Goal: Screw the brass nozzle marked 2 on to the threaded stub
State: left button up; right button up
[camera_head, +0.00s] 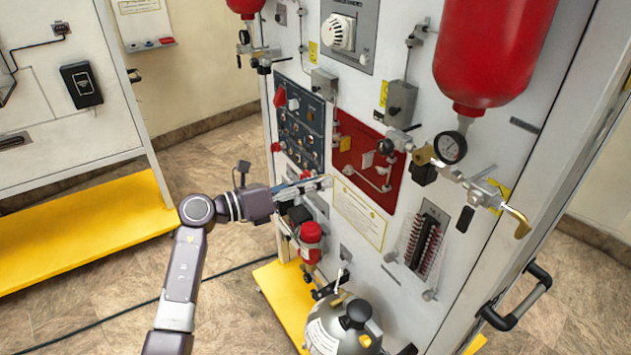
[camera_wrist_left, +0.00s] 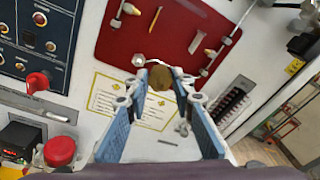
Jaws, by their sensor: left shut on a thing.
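My left gripper (camera_head: 322,184) reaches in from the left in the head view, its fingertips just in front of the lower left of the red panel (camera_head: 352,150). In the left wrist view the blue-padded fingers (camera_wrist_left: 162,88) are shut on a round brass piece (camera_wrist_left: 160,77), seen end-on. I take it for the nozzle; no number can be read on it. A silver fitting shows just behind it at the lower edge of the red panel (camera_wrist_left: 185,22). I cannot tell whether the two touch, or which fitting is the threaded stub. My right gripper is not in view.
A yellow-framed instruction sheet (camera_head: 358,213) is below the red panel. A blue switch panel (camera_head: 300,128) is to its left. A red-capped part (camera_head: 311,236) and a grey cylinder (camera_head: 345,325) stand below. A gauge (camera_head: 450,147) and pipework project at right.

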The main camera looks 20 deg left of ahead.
pick_arm(q)
jog(key=w+d+f+n+t+y+b, duration=0.1)
jog(key=w+f, duration=0.1)
jog(key=w, duration=0.3)
jog(key=shift+w+f+t, duration=0.2)
jog(key=shift+w+t, duration=0.05)
jog(key=shift+t, duration=0.05)
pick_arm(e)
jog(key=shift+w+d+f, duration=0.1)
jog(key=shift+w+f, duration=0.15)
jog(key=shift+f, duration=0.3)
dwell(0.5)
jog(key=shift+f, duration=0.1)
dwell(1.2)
pick_arm(q)
jog(key=shift+b+x, duration=0.4)
jog(key=shift+x, duration=0.45)
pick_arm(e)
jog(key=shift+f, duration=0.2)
